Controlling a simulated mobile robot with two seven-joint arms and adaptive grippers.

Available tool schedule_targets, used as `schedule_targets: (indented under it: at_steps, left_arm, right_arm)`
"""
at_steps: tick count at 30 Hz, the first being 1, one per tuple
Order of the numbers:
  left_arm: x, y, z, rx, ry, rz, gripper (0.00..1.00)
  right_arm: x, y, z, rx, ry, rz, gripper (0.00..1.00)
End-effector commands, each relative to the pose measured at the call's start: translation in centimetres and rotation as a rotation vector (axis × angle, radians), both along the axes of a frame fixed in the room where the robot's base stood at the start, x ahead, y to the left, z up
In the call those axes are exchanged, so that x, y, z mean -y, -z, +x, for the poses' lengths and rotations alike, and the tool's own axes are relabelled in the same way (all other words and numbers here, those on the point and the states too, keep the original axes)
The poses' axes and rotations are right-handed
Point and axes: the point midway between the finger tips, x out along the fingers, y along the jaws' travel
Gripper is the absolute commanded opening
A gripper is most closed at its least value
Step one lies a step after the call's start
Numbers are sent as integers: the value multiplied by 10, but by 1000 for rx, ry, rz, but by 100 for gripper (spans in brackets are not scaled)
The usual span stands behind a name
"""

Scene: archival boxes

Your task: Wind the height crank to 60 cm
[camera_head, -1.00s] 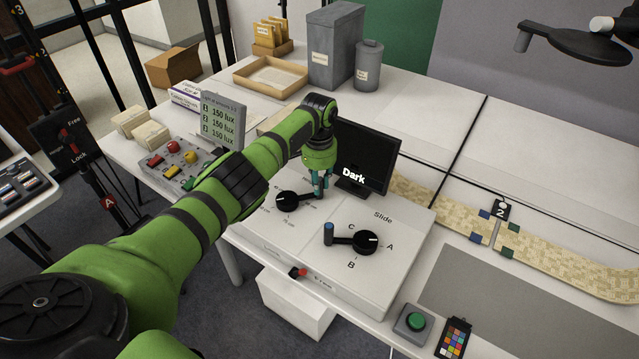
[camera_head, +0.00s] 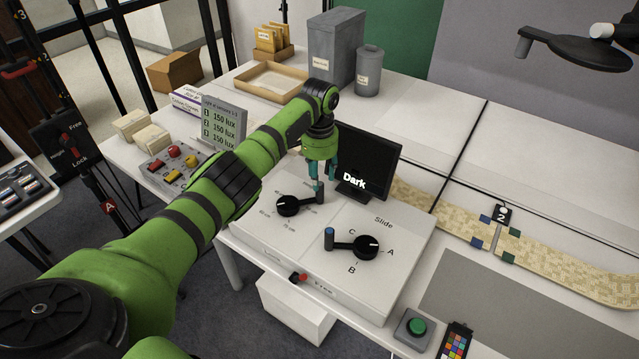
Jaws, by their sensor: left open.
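The height crank (camera_head: 288,206) is a black knob with an arm on the left half of the white control box (camera_head: 345,284). Its upright handle (camera_head: 320,196) points to the right, toward the back. Small cm marks ring the crank; most are too small or covered to read. My left gripper (camera_head: 318,183) is open, pointing down, with its teal fingertips right at the top of the handle. I cannot tell whether they touch it. My right gripper is out of view.
The Slide crank (camera_head: 368,247), marked A, B and C, sits beside it. A red lever (camera_head: 299,278) is on the box's front, between lock and free labels. A black screen (camera_head: 369,160) reading Dark stands close behind the gripper. A green button (camera_head: 416,327) is at front right.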

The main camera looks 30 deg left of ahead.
Motion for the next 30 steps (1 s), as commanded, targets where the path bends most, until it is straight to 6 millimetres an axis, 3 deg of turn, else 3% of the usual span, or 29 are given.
schedule_targets:
  at_steps: [6, 12, 30]
  left_arm:
    - [-1, -48, 1, 6, 0, 1, 46]
    - [-1, -73, 1, 5, -1, 2, 46]
    - [-1, -78, 0, 3, -1, 1, 46]
  right_arm:
    - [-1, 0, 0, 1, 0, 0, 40]
    - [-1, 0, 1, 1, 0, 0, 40]
    - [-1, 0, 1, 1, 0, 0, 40]
